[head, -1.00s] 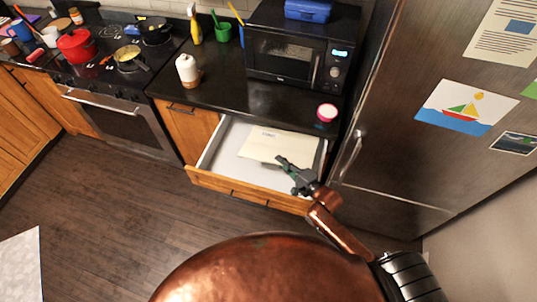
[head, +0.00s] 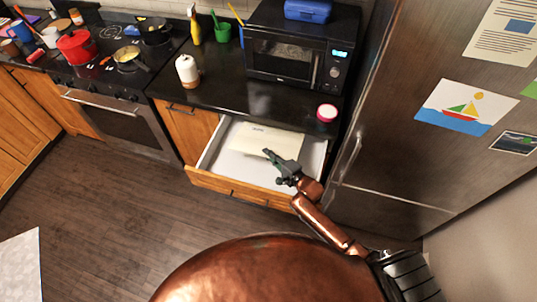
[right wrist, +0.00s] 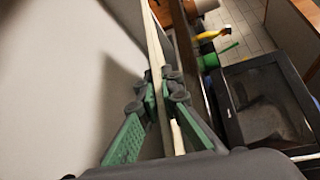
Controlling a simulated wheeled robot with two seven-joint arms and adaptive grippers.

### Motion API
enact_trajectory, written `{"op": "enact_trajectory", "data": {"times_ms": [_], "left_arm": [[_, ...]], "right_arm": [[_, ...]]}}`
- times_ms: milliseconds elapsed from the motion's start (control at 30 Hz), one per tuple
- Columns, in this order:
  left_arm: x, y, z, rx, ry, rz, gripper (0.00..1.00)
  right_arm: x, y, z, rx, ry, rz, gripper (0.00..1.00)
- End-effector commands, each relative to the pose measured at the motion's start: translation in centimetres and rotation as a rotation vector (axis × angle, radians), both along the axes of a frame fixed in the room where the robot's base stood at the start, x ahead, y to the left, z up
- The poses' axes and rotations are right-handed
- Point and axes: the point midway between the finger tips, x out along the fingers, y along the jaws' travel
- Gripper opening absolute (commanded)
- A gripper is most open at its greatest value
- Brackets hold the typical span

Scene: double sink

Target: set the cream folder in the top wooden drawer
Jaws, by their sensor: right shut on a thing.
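The cream folder (head: 262,139) lies flat or nearly so in the head view, over the back of the open drawer. My right gripper (head: 272,160) is shut on its front edge. In the right wrist view, the folder (right wrist: 153,45) shows as a thin strip running up from between the green-padded fingers (right wrist: 163,92). The top wooden drawer (head: 238,187) is pulled out and has a white inside with nothing else visible in it. I cannot tell whether the folder touches the drawer floor. My left gripper is not in view.
The steel fridge (head: 400,130) rises close on the right.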

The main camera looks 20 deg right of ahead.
Motion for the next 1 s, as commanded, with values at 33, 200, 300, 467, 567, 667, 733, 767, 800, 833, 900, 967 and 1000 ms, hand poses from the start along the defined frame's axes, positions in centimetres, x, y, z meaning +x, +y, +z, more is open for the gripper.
{"op": "enact_trajectory", "data": {"times_ms": [33, 200, 300, 467, 567, 667, 733, 767, 800, 833, 900, 967, 1000], "left_arm": [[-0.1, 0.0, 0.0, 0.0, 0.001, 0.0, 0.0], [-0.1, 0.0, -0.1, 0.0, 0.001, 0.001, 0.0], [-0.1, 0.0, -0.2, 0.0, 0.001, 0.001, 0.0], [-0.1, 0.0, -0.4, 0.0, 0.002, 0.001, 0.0], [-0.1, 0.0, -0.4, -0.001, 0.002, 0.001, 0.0], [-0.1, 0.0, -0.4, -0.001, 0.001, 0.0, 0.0], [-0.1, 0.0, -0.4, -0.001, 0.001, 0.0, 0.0], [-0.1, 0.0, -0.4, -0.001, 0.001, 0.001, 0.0], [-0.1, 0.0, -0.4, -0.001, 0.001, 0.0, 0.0], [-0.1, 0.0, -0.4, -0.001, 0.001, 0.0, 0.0], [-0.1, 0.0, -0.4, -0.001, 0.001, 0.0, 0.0], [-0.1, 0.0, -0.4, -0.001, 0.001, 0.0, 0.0], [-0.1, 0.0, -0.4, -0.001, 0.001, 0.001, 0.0]], "right_arm": [[0.0, 0.0, 0.1, 0.0, -0.002, 0.0, 0.0], [0.0, 0.0, -0.2, 0.001, -0.001, 0.0, 0.0], [0.0, 0.0, -0.5, 0.001, -0.002, 0.0, 0.0], [0.0, 0.0, -1.0, 0.0, -0.002, 0.0, 0.0], [0.0, 0.0, -1.1, 0.001, -0.002, 0.0, 0.0], [0.0, 0.0, -1.2, 0.0, 0.001, -0.001, 0.08], [0.0, 0.0, -1.2, 0.001, 0.001, 0.0, 0.13], [0.0, 0.0, -1.2, 0.001, 0.0, 0.0, 0.15], [0.0, 0.0, -1.2, 0.001, 0.0, 0.0, 0.18], [0.0, 0.0, -1.2, 0.001, 0.0, 0.0, 0.2], [0.0, 0.0, -1.2, 0.0, 0.0, -0.001, 0.23], [0.0, 0.0, -1.2, 0.0, 0.0, -0.001, 0.23], [0.0, 0.0, -1.2, 0.0, 0.0, -0.001, 0.23]]}}
